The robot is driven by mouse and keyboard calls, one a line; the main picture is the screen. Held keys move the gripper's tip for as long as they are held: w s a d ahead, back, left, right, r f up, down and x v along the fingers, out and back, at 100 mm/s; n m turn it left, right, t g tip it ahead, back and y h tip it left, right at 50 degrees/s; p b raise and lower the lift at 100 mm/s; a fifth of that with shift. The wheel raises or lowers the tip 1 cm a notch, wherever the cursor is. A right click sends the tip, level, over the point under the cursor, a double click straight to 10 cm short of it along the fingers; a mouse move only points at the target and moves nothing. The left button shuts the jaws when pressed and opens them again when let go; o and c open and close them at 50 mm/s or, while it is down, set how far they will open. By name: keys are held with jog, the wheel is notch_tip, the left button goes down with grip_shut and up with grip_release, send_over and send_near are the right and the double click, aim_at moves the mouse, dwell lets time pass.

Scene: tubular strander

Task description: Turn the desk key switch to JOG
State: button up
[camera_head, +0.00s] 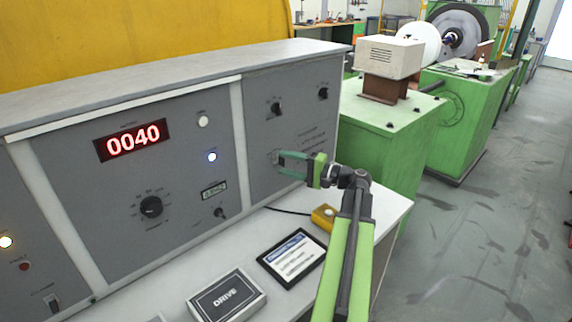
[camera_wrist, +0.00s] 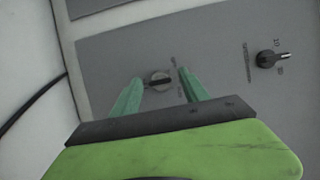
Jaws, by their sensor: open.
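A round silver switch with a dark bar across it, apparently the key switch (camera_wrist: 158,81), is on the grey right-hand desk panel. In the wrist view it shows between my two green fingertips, with small labels beside it that I cannot read. My gripper (camera_head: 281,162) is open in front of the lower part of this panel. In the head view the fingers largely cover the switch. The fingers are on either side of it in the wrist view; I cannot tell whether they touch it. The bar lies roughly across the gap between the fingers.
A black knob (camera_wrist: 267,58) is to the right in the wrist view. The head view shows a knob (camera_head: 277,108) above my gripper, a red display reading 0040 (camera_head: 133,140), a tablet (camera_head: 292,257), a DRIVE box (camera_head: 227,296) and a yellow box (camera_head: 323,217) on the ledge.

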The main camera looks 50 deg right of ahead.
jog(key=v, duration=1.7)
